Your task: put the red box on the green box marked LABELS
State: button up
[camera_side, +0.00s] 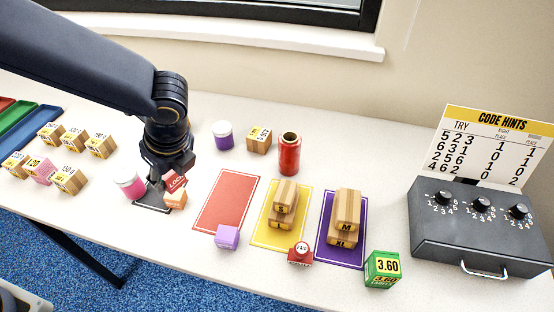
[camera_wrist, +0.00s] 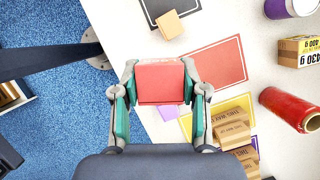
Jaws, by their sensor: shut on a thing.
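The red box (camera_side: 176,182), with white lettering on one side, is between the fingers of my gripper (camera_side: 168,172). In the wrist view the red box (camera_wrist: 160,84) fills the space between the two fingers of my gripper (camera_wrist: 160,72), which is shut on it. In the side view the fingers partly hide it. It appears raised above the table, close to a small orange box (camera_side: 175,200). The green box (camera_side: 382,270) stands at the front right of the table, showing 3.60 on a yellow label; its smaller lettering is hard to read. Its top looks clear.
Red (camera_side: 226,201), yellow (camera_side: 258,230) and purple (camera_side: 327,251) mats lie between; cartons are stacked on the last two. A lilac box (camera_side: 227,237) and red stamp-like item (camera_side: 300,253) stand in front. A grey dial case (camera_side: 475,235) is right of the green box.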

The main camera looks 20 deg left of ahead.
jog(key=d+r+n+g+h, duration=0.25)
jog(key=d+n, duration=0.35)
jog(key=n, duration=0.7)
jog(key=d+r+n+g+h, duration=0.1)
jog(key=d+n+g+h, duration=0.25)
jog(key=d+n, duration=0.65)
jog(key=s+d+r+n+t+h, duration=0.1)
jog(key=s+d+n, duration=0.45)
jog(key=d, duration=0.25)
jog(key=s+d+r+n+t+h, duration=0.1)
jog(key=s+d+n+t, duration=0.1)
jog(key=s+d+n, duration=0.35)
jog(key=n, duration=0.1)
send_near(394, 267)
jog(key=shift+s+d+f, duration=0.5)
jog(key=shift+s+f, duration=0.25)
jog(key=shift+w+d+f, duration=0.4)
jog(key=shift+d+f, duration=0.05)
jog(key=shift+f, duration=0.3)
jog(key=shift+f+n, duration=0.3)
jog(key=shift+f, duration=1.15)
